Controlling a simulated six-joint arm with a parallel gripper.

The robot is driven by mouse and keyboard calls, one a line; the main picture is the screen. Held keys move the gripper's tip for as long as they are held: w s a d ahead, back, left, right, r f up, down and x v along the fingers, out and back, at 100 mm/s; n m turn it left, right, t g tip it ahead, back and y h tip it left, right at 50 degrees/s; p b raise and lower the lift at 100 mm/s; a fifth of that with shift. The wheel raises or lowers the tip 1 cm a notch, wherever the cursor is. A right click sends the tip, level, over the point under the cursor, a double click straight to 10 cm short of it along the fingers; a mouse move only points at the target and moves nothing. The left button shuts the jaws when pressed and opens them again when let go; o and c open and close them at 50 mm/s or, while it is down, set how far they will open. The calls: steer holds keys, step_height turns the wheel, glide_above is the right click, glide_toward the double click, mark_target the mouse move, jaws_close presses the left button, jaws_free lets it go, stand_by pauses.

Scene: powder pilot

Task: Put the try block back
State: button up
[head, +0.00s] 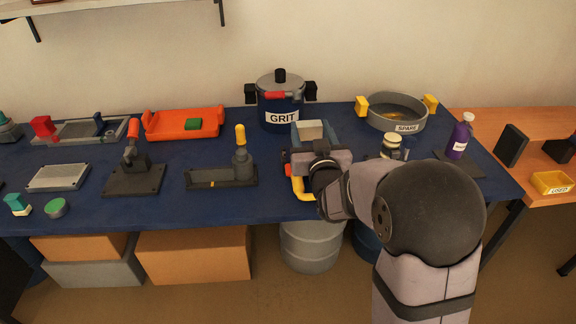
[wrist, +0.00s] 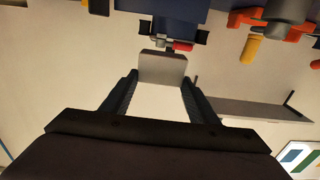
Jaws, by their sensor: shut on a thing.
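A pale grey block (head: 311,129), which I take to be the try block, is between the fingertips of my gripper (head: 314,138). In the wrist view the block (wrist: 162,68) spans the gap between the two dark fingers of my gripper (wrist: 161,82), which is shut on it. My gripper points toward the back wall, over the right half of the blue bench, in front of the GRIT pot (head: 281,104). My gripper and wrist partly hide a device with a yellow handle (head: 302,190) beneath.
A grey SPARE pan (head: 397,106) and a purple bottle (head: 459,137) stand to the right. A lever press (head: 135,174) and a yellow-handled fixture (head: 222,177) stand on the left half.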

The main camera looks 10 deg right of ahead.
steer(key=s+a+f+n+y+b, duration=0.1)
steer(key=s+a+y, duration=0.1)
steer(key=a, duration=0.5)
steer(key=s+a+f+n+g+y+b, duration=0.1)
steer(key=s+a+f+y, duration=0.15)
steer(key=a, duration=0.45)
steer(key=s+a+n+y, duration=0.1)
steer(key=s+a+n, duration=0.15)
steer(key=a, duration=0.45)
steer(key=d+f+m+t+h, duration=0.1)
steer(key=d+m+h, duration=0.45)
steer(key=d, duration=0.35)
steer(key=shift+n, duration=0.4)
steer(key=shift+s+a+f+b, duration=0.15)
steer(key=shift+f+b, duration=0.3)
steer(key=shift+f, duration=2.05)
steer(key=shift+s+a+f+b, duration=0.1)
steer(key=shift+s+f+b, duration=0.25)
steer(key=shift+f, duration=2.15)
steer(key=shift+w, duration=0.1)
steer(key=shift+f+b, duration=0.2)
steer(key=shift+b, duration=0.1)
steer(key=o, duration=1.4)
steer(key=shift+r, duration=0.1)
